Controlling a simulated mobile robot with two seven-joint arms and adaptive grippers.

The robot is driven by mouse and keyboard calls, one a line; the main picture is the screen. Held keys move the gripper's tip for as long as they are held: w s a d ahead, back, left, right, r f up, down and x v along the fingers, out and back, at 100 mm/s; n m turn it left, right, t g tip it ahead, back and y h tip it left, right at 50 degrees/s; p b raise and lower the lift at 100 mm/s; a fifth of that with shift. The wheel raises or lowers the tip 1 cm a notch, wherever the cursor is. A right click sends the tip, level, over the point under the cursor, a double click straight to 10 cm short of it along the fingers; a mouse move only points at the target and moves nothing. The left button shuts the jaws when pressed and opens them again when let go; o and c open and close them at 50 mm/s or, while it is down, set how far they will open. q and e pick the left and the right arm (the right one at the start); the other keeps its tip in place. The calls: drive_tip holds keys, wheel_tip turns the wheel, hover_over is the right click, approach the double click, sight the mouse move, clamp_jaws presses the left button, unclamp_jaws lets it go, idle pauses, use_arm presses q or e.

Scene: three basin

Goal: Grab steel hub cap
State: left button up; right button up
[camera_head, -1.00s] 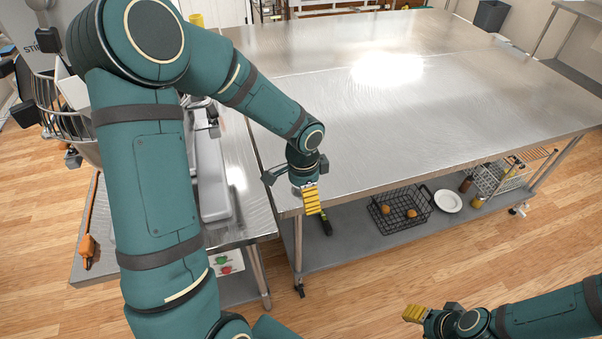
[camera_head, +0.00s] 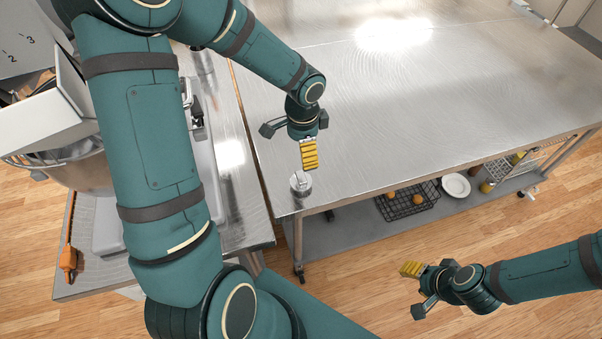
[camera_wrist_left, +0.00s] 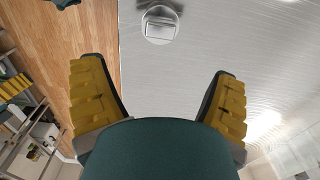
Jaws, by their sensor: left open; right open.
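The steel hub cap (camera_head: 301,185) is a small round shiny piece with a raised bar-like top. It sits on the steel table (camera_head: 400,110) near its front left corner. My left gripper (camera_head: 289,144) is open and empty, just behind the hub cap in the head view. In the left wrist view the hub cap (camera_wrist_left: 160,24) lies at the top, ahead of the spread yellow-padded fingers of the left gripper (camera_wrist_left: 158,88) and apart from them. My right gripper (camera_head: 414,291) is open and empty over the floor in front of the table.
A lower shelf under the table holds a black wire basket (camera_head: 408,203) with orange items and a white plate (camera_head: 455,186). A second steel counter (camera_head: 232,165) stands to the left, with a large metal bowl (camera_head: 85,170). The tabletop around the hub cap is clear.

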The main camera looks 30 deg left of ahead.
sight(301, 176)
use_arm(q)
wheel_tip(301, 176, down, 9)
drive_tip(key=b, duration=0.6)
drive_tip(key=shift+b, duration=0.35)
wheel_tip(301, 176, down, 5)
drive_tip(key=b, duration=0.4)
drive_tip(key=shift+s+a, duration=0.1)
drive_tip(key=shift+r, duration=0.1)
drive_tip(key=c, duration=1.1)
